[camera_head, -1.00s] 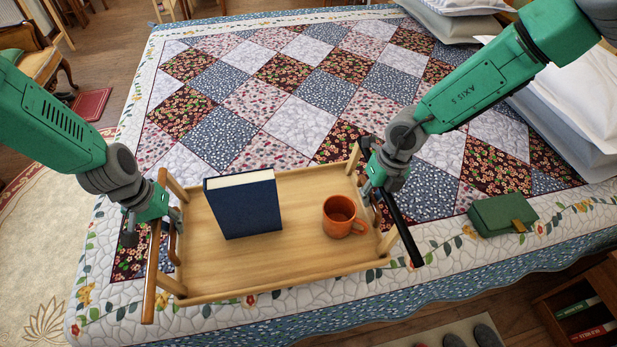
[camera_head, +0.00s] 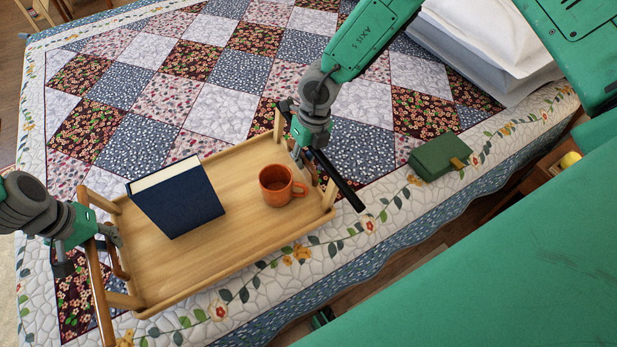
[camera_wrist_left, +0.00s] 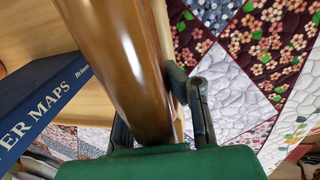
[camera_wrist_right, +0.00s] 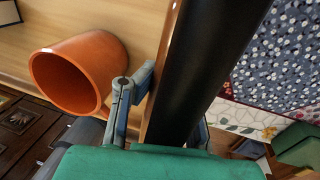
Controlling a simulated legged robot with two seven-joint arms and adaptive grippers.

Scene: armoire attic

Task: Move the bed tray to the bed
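The wooden bed tray (camera_head: 215,242) is over the near part of the quilted bed (camera_head: 165,95); I cannot tell whether its legs touch the quilt. A dark blue book (camera_head: 180,205) stands upright on it, and an orange mug (camera_head: 276,187) stands to the book's right. My left gripper (camera_head: 112,238) is at the tray's left end. In the left wrist view its fingers close around the brown end rail (camera_wrist_left: 130,60). My right gripper (camera_head: 302,158) is at the right end. In the right wrist view its fingers are around a dark bar (camera_wrist_right: 205,70) there.
A green box (camera_head: 437,157) lies on the bed right of the tray. White pillows (camera_head: 490,35) are stacked at the upper right. The middle of the quilt is clear. A bedside cabinet with a yellow item (camera_head: 570,160) is at the right edge.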

